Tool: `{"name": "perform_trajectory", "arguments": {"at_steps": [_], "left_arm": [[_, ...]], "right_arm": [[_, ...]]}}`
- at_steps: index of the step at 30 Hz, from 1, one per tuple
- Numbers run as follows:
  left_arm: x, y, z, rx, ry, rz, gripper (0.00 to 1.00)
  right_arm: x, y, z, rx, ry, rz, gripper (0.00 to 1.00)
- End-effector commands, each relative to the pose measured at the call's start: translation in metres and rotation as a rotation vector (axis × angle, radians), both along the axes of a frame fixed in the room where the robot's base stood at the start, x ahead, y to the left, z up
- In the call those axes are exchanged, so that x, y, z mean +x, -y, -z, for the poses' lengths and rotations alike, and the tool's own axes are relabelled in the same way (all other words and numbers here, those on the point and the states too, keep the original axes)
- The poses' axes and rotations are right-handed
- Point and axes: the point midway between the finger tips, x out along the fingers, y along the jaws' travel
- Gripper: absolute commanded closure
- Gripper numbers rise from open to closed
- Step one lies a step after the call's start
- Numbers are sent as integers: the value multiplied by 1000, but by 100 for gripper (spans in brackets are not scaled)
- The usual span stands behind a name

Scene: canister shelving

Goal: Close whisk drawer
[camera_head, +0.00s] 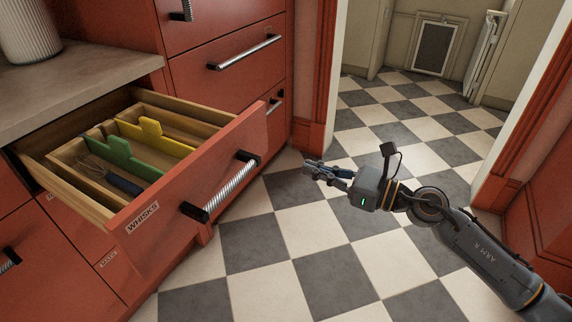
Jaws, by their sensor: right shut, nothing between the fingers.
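The whisk drawer (178,215) is a red drawer labelled "WHISKS" and stands pulled out from the cabinet at left. Its silver handle (232,187) is on the front face. Inside are a whisk (118,180) with a dark grip, a green divider (133,156) and a yellow divider (153,135). My right gripper (308,169) is shut and empty, to the right of the drawer front and apart from it. My left gripper is out of view.
A counter (75,80) with a ribbed white canister (28,32) is above the drawer. Other red drawers (225,45) are behind it. The checkered floor (300,235) is clear. A doorway with red frames (321,75) opens at the back.

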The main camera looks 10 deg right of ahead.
Motion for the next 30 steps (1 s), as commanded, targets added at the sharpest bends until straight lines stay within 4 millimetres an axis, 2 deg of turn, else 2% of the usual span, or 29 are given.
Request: {"name": "perform_trajectory", "arguments": {"at_steps": [5,12,18,24,30], "left_arm": [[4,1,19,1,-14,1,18],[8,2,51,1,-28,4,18],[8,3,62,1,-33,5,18],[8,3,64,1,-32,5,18],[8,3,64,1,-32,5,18]], "right_arm": [[17,-23,-6,7,1,1,100],[49,-65,-5,9,-2,2,100],[69,-93,-3,9,-4,2,100],[78,-106,-2,8,-4,3,100],[80,-108,-1,7,-5,4,100]]}}
